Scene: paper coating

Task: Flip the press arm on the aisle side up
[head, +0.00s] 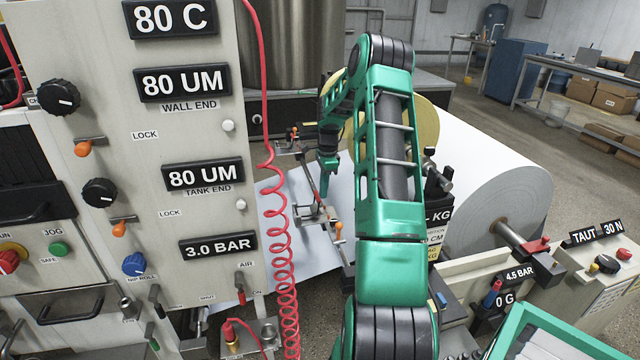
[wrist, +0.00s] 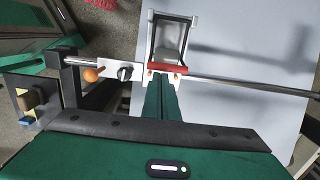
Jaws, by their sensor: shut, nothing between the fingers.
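My gripper (head: 327,172) points down over the white paper web in the head view. In the wrist view its green fingers (wrist: 161,80) are closed together with nothing between them. A grey bracket-like arm with a red strip (wrist: 168,69) sits on a thin metal rod (wrist: 245,84), right at the fingertips; it looks like the press arm. I cannot tell whether the fingers touch it. An orange knob (wrist: 91,75) and a black knob (wrist: 125,72) are left of it. In the head view the near rod-end fitting (head: 318,215) is small, beside an orange knob (head: 338,229).
The control panel (head: 200,130) with dials stands close on the left, a red coiled hose (head: 280,235) hanging by it. A large paper roll (head: 495,180) is on the right. Another fitting (head: 287,149) sits at the rod's far end. The aisle floor is open at upper right.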

